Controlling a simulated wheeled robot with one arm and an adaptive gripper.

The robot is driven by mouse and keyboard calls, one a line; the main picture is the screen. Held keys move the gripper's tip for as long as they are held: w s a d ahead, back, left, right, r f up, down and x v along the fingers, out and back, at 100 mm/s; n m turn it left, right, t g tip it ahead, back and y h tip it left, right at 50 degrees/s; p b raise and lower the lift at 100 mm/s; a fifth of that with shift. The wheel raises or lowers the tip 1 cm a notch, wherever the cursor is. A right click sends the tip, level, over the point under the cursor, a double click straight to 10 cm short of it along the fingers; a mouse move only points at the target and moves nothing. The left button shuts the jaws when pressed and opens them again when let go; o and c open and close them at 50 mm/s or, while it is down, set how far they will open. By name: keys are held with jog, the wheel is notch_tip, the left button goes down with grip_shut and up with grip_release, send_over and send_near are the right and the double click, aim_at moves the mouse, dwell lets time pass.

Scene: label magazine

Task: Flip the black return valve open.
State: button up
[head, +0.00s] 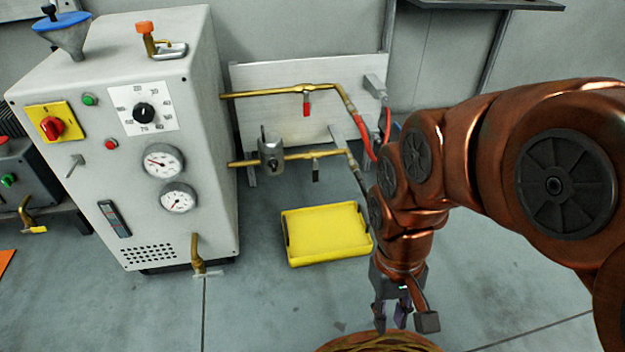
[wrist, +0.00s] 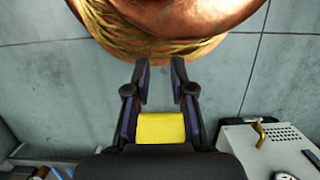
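The black valve handle (head: 316,170) hangs straight down from the lower brass pipe (head: 300,155), crosswise to it, in the head view. A red valve handle (head: 306,105) hangs down from the upper pipe above it. My gripper (head: 392,316) is low at the front, well right of and nearer than both valves, and points downward. The wrist view shows its two fingers (wrist: 161,78) apart with nothing gripped between them. Neither valve handle can be made out in the wrist view.
A grey machine cabinet (head: 215,120) with dials stands left of the pipes. A yellow tray (head: 325,232) lies on the floor below them. A grey lock-like body (head: 271,155) sits on the lower pipe, left of the black handle.

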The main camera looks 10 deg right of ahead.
jog(key=shift+t, duration=0.4)
jog(key=r+p, duration=0.8)
jog(key=w+r+p, duration=0.1)
jog(key=r+p, duration=0.7)
jog(key=r, duration=0.1)
jog(key=d+r+p, duration=0.1)
jog(key=r+p, duration=0.7)
jog(key=shift+w+r, duration=0.15)
jog(key=shift+r, duration=0.15)
grip_shut()
jog(key=s+r+p, duration=0.3)
jog(key=r+p, duration=3.7)
jog(key=r, duration=0.1)
jog(key=shift+a+r, duration=0.25)
jog(key=shift+a, duration=0.2)
jog(key=shift+s, duration=0.1)
jog(key=shift+a, duration=0.1)
